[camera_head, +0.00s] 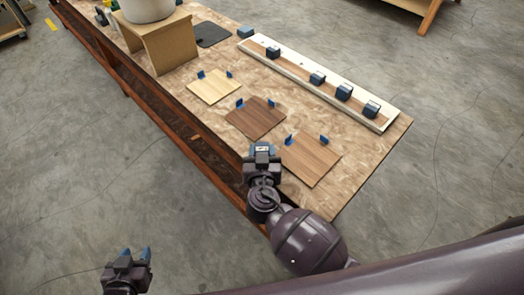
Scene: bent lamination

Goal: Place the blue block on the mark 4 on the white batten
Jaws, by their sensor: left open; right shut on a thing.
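The white batten (392,112) lies along the far right side of the worktable, with a brown strip along its middle. Several dark blue blocks stand on it: one near its far end (273,52), one past the middle (317,78), and two nearer its near end (344,92) (371,109). Marks and numbers are too small to read. My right gripper (262,148) is shut on a small blue-grey block, mostly hidden by the jaws, at the table's near left edge, well apart from the batten. My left gripper (136,253) is open and empty, low over the floor at bottom left.
Three wooden boards, light (213,87), dark brown (255,121) and mid-brown (312,160), lie on the table (375,155) with small blue pieces at their far edges. A wooden stand (172,46) bears a white round container (146,8).

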